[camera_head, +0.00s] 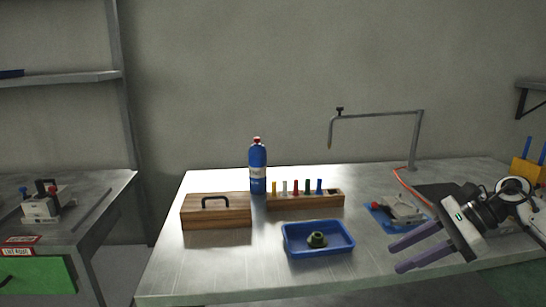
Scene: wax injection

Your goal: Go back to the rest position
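My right gripper (411,250) is at the right of the head view, above the front right part of the metal table (210,265). Its two purple-grey fingers point left and are apart, with nothing seen between them. It is in front of a grey metal piece on a blue base (399,213); I cannot tell whether they touch. My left gripper is not in view.
A blue tray (290,247) holds a dark green round part (317,240). Behind it stand a wooden box with a black handle (214,215), a blue bottle (258,169) and a wooden rack (305,201) with several coloured tools. A bent metal pipe (417,140) rises at the back right.

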